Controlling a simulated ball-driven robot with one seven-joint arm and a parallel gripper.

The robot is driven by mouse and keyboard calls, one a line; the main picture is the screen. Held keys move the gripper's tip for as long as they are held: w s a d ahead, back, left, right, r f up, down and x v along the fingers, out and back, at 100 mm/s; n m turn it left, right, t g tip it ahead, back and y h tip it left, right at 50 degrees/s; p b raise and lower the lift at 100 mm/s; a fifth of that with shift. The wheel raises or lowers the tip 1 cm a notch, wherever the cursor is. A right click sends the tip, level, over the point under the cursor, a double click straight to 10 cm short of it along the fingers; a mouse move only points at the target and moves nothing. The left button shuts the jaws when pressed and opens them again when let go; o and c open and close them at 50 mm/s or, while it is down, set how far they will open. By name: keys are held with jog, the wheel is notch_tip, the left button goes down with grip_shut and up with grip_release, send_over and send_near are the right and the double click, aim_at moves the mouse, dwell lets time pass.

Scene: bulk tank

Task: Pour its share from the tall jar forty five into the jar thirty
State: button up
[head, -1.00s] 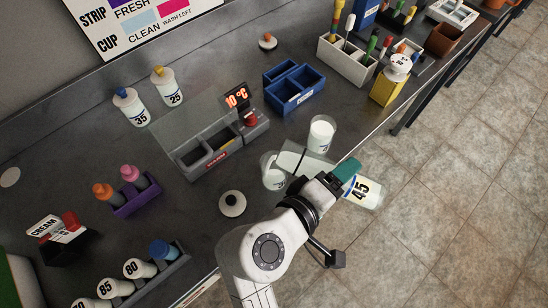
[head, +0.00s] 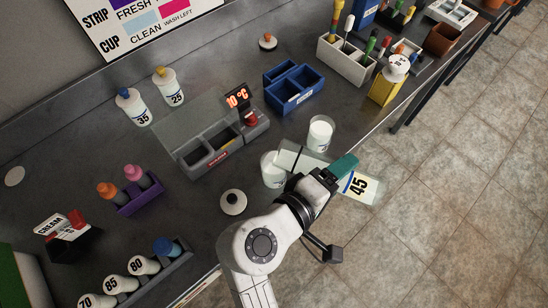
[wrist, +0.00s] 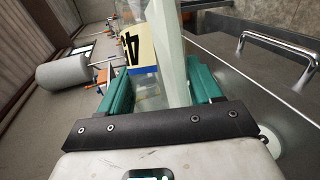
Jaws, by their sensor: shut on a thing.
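My gripper (head: 340,170), with teal fingers, is shut on the tall jar forty five (head: 359,188). The jar is clear glass with a cream label and a blue band, and lies steeply tipped. Its labelled end is at the right, beyond the counter's front edge; its other end points left over the counter. Two glass jars with white contents stand there: one (head: 272,170) beside the tipped end, the other (head: 320,134) just behind. Their numbers are unreadable, so I cannot tell which is jar thirty. The wrist view shows the held jar's label (wrist: 139,50); I cannot see liquid flowing.
A grey bin with a red display (head: 237,97) stands left of the jars, a blue divided box (head: 294,88) behind. Bottles in a rack (head: 150,282) stand front left. The counter between is partly clear.

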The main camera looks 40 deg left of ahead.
jog(key=shift+s+a+r+n+t+h+p, duration=0.15)
jog(key=shift+r+n+p, duration=0.2)
jog(key=shift+r+p, duration=0.2)
jog(key=shift+w+a+r+n+t+h+p, duration=0.15)
jog(key=shift+r+n+p, duration=0.2)
jog(key=shift+r+p, duration=0.2)
dwell(0.7)
jog(key=f+b, duration=0.1)
jog(key=f+m+y+b, duration=0.1)
jog(key=f+b, duration=0.1)
jog(key=f+m+g+b, duration=0.1)
jog(key=b, duration=0.1)
jog(key=shift+d+f, duration=0.15)
jog(key=shift+d, duration=0.35)
jog(key=shift+w+d+f+m+g+y+b, duration=0.15)
jog(key=shift+d+f+m+g+y+b, duration=0.15)
jog(key=shift+f+m+y+b, duration=0.25)
jog(key=shift+s+a+f+m+g+y+p, duration=0.15)
jog(key=shift+a+m+g+y, duration=0.35)
jog(key=shift+m+y, duration=0.85)
jog(key=shift+s+a+f+m+g+y+p, duration=0.1)
jog(key=shift+a+f+m+g+y, duration=0.2)
jog(key=shift+m+g+y, duration=0.7)
jog(key=shift+s+a+f+m+g+y+p, duration=0.1)
jog(key=shift+a+f+m+g+y, duration=0.2)
jog(key=shift+m+y, duration=1.35)
jog(key=shift+m+h, duration=0.25)
